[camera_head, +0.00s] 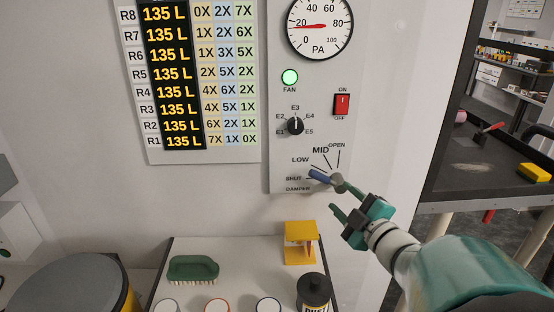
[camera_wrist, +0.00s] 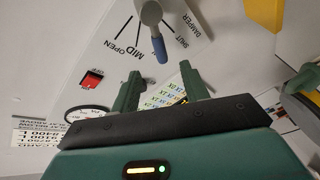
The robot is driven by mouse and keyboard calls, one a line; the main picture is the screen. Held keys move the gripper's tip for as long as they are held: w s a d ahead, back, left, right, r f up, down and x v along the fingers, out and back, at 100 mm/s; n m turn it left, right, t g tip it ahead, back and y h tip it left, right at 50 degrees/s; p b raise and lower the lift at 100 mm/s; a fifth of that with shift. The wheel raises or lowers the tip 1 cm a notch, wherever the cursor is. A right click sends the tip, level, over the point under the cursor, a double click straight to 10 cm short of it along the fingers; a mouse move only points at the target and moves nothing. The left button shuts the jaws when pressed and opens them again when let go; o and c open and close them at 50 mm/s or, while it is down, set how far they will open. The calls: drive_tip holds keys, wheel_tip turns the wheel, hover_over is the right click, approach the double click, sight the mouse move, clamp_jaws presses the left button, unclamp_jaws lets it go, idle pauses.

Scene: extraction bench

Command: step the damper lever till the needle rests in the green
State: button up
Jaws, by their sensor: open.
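The damper lever (camera_head: 320,176) has a blue handle and a grey hub. It points left, between the SHUT and LOW marks as far as I can tell. In the wrist view the blue handle (camera_wrist: 159,47) lies ahead of the gap between my fingers, apart from them. My gripper (camera_head: 341,198) is open and empty, just below and right of the lever hub; its two green fingers also show in the wrist view (camera_wrist: 160,82). The round PA gauge (camera_head: 320,40) has a red needle pointing left, near 20. I cannot make out a green band on it.
On the panel above the lever are a selector knob (camera_head: 296,126), a red switch (camera_head: 342,104) and a lit green fan lamp (camera_head: 290,77). Below, a yellow stand (camera_head: 300,243), a green brush (camera_head: 193,269) and a dark-lidded jar (camera_head: 314,290) stand on a white surface.

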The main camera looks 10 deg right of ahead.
sight(323, 179)
drive_tip(key=w, duration=0.3)
drive_tip(key=w+a, duration=0.1)
drive_tip(key=w, duration=0.6)
drive_tip(key=shift+w+a, duration=0.3)
drive_tip(key=shift+a, duration=0.1)
clamp_jaws()
